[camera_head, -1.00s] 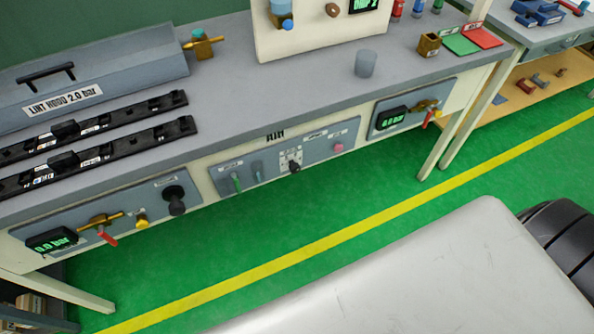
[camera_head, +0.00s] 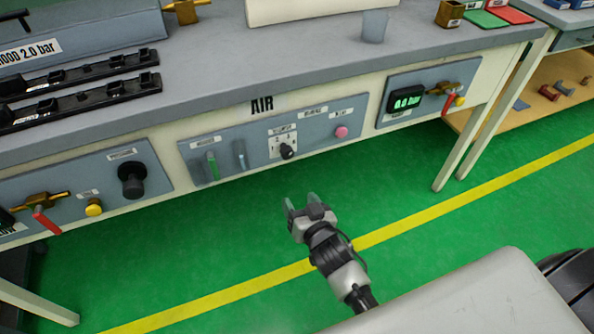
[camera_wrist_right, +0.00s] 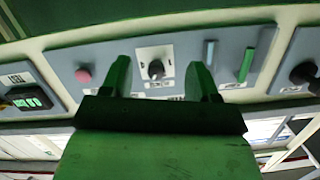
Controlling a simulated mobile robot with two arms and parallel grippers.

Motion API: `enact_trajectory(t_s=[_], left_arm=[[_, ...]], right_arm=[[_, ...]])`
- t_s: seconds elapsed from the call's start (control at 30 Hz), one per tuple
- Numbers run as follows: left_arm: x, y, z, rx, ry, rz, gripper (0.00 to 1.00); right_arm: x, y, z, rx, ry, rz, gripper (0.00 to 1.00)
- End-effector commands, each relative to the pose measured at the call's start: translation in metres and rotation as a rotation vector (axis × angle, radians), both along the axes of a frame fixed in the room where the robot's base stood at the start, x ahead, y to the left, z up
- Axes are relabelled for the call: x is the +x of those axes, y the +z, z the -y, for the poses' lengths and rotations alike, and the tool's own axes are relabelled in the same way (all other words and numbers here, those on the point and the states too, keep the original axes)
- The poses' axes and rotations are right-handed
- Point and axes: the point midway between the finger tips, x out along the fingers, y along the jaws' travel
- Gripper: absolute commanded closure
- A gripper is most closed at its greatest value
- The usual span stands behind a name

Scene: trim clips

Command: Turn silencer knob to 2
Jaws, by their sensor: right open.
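The silencer knob (camera_head: 287,151) is a small black knob on a white plate with numbers, on the grey AIR panel (camera_head: 222,172) at the bench front. My right gripper (camera_head: 303,203) is open and empty, below and in front of the panel, apart from the knob. It also shows in the right wrist view (camera_wrist_right: 160,80). My left gripper is not in view.
A green lever (camera_head: 212,166) and a blue-grey lever (camera_head: 241,155) stand left of the knob, a pink button (camera_head: 341,132) right of it. A gauge panel with a red-handled valve (camera_head: 450,103) is further right. A black knob (camera_head: 132,180) is at left. Green floor below is clear.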

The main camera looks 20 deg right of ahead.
Motion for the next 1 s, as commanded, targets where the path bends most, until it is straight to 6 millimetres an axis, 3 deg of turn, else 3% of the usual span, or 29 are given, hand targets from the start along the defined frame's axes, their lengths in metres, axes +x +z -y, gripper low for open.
enact_trajectory(t_s=[0.13,0.3,0.47,0.77,1.0], left_arm=[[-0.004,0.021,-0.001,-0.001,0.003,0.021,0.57],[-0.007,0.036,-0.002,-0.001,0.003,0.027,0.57],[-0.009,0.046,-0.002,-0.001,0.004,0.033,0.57],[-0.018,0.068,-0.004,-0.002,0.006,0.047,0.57],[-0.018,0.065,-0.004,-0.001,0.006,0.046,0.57]], right_arm=[[0.006,0.036,0.004,0.042,-0.022,0.136,0.40],[0.011,0.056,0.006,0.055,-0.029,0.184,0.40],[0.031,0.056,0.005,0.056,-0.028,0.185,0.40],[0.088,0.055,0.003,0.053,-0.028,0.182,0.40],[0.112,0.055,0.002,0.054,-0.028,0.180,0.40]])
